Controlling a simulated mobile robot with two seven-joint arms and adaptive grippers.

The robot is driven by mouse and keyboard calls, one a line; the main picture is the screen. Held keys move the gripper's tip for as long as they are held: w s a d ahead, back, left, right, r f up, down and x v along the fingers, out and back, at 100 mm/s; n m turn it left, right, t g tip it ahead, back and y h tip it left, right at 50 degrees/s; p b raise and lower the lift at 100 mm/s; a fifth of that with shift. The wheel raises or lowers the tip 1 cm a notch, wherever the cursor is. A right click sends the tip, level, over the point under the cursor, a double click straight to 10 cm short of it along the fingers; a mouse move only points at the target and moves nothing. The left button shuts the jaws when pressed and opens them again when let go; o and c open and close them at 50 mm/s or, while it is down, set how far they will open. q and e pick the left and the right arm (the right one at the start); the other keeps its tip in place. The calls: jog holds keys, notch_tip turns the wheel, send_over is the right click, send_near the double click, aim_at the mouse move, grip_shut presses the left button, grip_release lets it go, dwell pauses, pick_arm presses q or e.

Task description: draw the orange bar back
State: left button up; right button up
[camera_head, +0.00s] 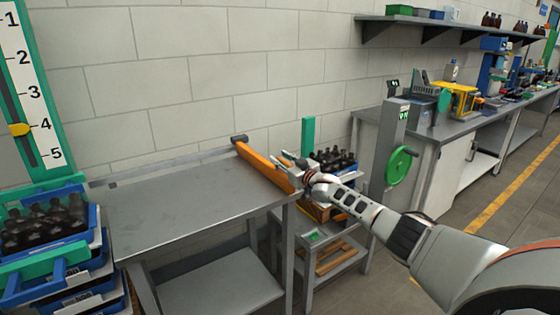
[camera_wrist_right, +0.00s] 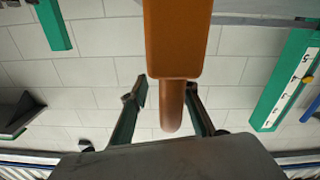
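The orange bar (camera_head: 256,161) lies along the right side of the metal table, running from a dark mount on the back rail (camera_head: 165,165) toward the front. My right gripper (camera_head: 288,162) is at the bar's near end. In the right wrist view the bar (camera_wrist_right: 177,40) comes down from the top, and its rounded end reaches between the two fingers of my right gripper (camera_wrist_right: 166,90). The fingers are apart, with a clear gap on the left of the bar end and a narrow one on the right. My left gripper is not in view.
The metal table top (camera_head: 190,205) is bare. Blue crates of dark bottles (camera_head: 45,225) stand at its left. A lower stand with more bottles (camera_head: 335,160) is at its right, beside a post with a green handwheel (camera_head: 399,166). A long workbench runs along the right.

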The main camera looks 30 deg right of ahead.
jog(key=shift+a+f, duration=0.1)
jog(key=shift+a, duration=0.1)
jog(key=shift+s+f, duration=0.1)
jog(key=shift+s, duration=0.7)
jog(key=s, duration=1)
jog(key=shift+s+d, duration=0.25)
jog(key=shift+d, duration=0.05)
jog(key=s+a+f+n+g+y, duration=0.1)
jog(key=s+a+f+g, duration=0.1)
jog(key=s+a+f, duration=0.65)
jog(key=s+a+f+n+g+y, duration=0.1)
jog(key=s+a+f, duration=0.5)
jog(key=a+f, duration=0.6)
jog(key=s+a+f+g, duration=0.1)
jog(key=s+a+f, duration=0.3)
jog(key=s, duration=0.4)
jog(key=s+a+f+g, duration=0.1)
jog(key=s+a+f, duration=0.2)
jog(key=s, duration=0.5)
jog(key=s+a+f+g, duration=0.2)
jog(key=s+a+f, duration=0.2)
jog(key=s, duration=0.5)
jog(key=shift+a+f, duration=0.35)
jog(key=shift+a, duration=0.55)
